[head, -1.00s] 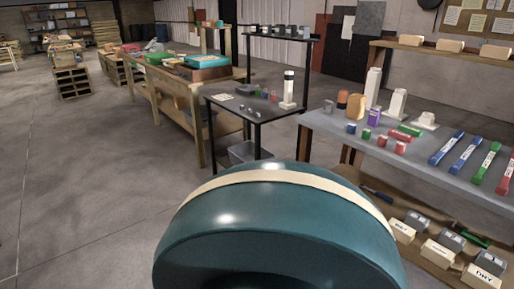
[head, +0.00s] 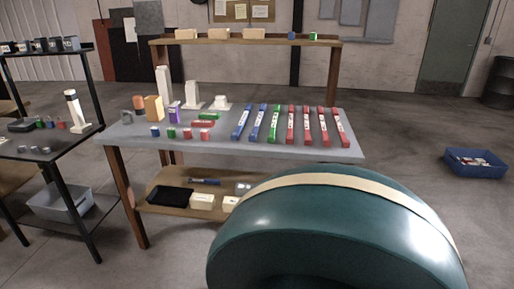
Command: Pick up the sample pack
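I cannot tell for sure which thing is the sample pack. On the grey worktable (head: 262,150) stand an orange-brown box (head: 154,108) and a purple-and-white pack (head: 175,113) at the left. Small red, green and blue blocks (head: 188,133) sit near the front left edge. A row of long blue, green and red labelled strips (head: 291,125) lies across the right half. White upright stands (head: 164,88) are at the back left. Neither of my grippers is in view.
A dark metal rack (head: 60,155) with small items stands left of the table. The lower shelf (head: 160,212) holds white boxes (head: 202,201) and a black tray (head: 170,195). A blue crate (head: 474,165) sits on the floor at right.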

